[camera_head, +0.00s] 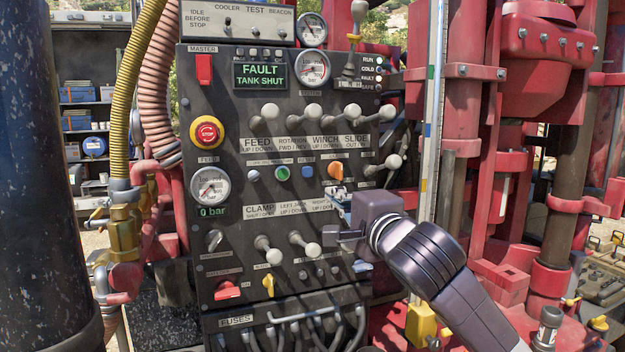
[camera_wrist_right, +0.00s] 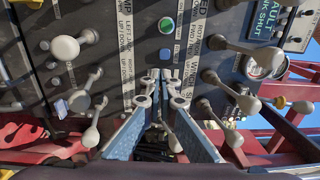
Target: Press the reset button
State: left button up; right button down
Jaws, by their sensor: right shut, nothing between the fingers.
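The control panel (camera_head: 230,110) is dark grey and fills the middle of the head view. A green round button (camera_head: 282,173) and a blue button (camera_head: 307,171) sit in its middle row. Their labels are too small to read, so I cannot tell which is the reset. In the right wrist view the green button (camera_wrist_right: 166,25) and blue button (camera_wrist_right: 165,53) lie just beyond the fingertips. My right gripper (camera_head: 338,204) is shut and empty, below and right of the blue button, pointing at the panel. Its fingertips (camera_wrist_right: 160,80) are together. My left gripper is out of view.
The display (camera_head: 260,75) reads FAULT, TANK SHUT. An orange knob (camera_head: 335,171) sits right of the blue button. Levers with pale ball knobs (camera_head: 313,111) stick out above, and others (camera_head: 303,241) below. A red emergency stop (camera_head: 207,132) is at left.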

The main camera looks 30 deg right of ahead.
aim_at(309, 175)
jog(key=p+x, duration=0.5)
jog(key=x, duration=0.6)
jog(key=shift+w+d+r, duration=0.1)
jog(key=shift+w, duration=0.1)
jog(key=shift+p+x, duration=0.5)
jog(key=shift+x, duration=0.25)
